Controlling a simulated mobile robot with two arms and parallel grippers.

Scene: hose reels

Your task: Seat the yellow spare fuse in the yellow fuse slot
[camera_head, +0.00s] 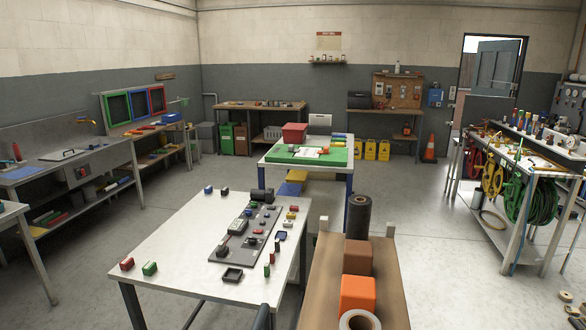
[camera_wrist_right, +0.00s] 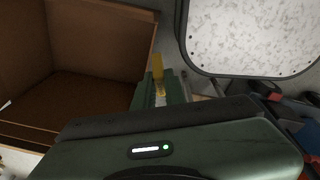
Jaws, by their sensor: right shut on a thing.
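In the right wrist view my right gripper (camera_wrist_right: 160,88) is shut on a small upright yellow piece, which looks like the yellow spare fuse (camera_wrist_right: 157,68). Its lower part is hidden between the green fingers. In the head view a dark grey panel (camera_head: 232,248) with several small parts lies on the white table (camera_head: 175,240). Neither gripper shows in the head view.
The wrist view shows an open brown box (camera_wrist_right: 75,95) and a speckled white surface (camera_wrist_right: 250,35).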

